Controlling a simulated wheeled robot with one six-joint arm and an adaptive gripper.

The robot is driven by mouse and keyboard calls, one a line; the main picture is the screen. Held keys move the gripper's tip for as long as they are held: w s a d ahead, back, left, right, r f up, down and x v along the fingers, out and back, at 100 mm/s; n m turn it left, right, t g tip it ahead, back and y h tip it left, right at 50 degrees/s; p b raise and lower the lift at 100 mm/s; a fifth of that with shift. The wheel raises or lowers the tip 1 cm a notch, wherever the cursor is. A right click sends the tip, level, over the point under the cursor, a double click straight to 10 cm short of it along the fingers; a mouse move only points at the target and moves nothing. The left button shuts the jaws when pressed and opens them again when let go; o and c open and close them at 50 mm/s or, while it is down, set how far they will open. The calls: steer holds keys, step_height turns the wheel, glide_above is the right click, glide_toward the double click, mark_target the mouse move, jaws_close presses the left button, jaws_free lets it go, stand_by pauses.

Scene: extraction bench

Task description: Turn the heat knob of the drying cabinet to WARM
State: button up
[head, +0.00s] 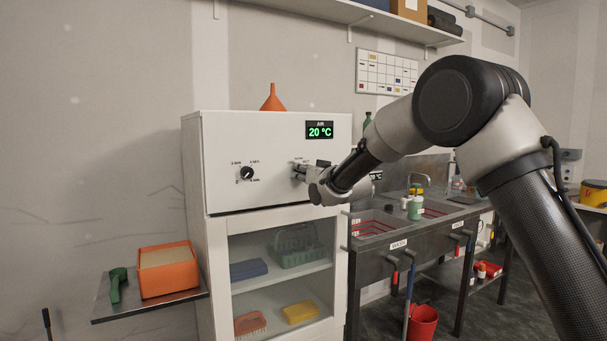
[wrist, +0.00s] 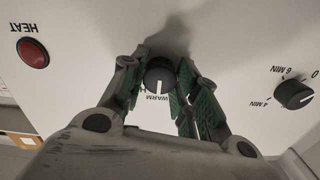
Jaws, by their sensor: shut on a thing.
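The white drying cabinet (head: 220,135) stands left of centre in the head view, its display (head: 319,130) reading 20 °C. A red HEAT lamp (wrist: 32,52) is at the left.
The timer knob (head: 247,174) is on the same panel; it also shows in the wrist view (wrist: 294,95). An orange funnel (head: 272,98) stands on top. A shelf with an orange box (head: 168,278) is at left, a sink bench (head: 385,262) at right.

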steer(key=o, duration=1)
steer(key=v, duration=1.2)
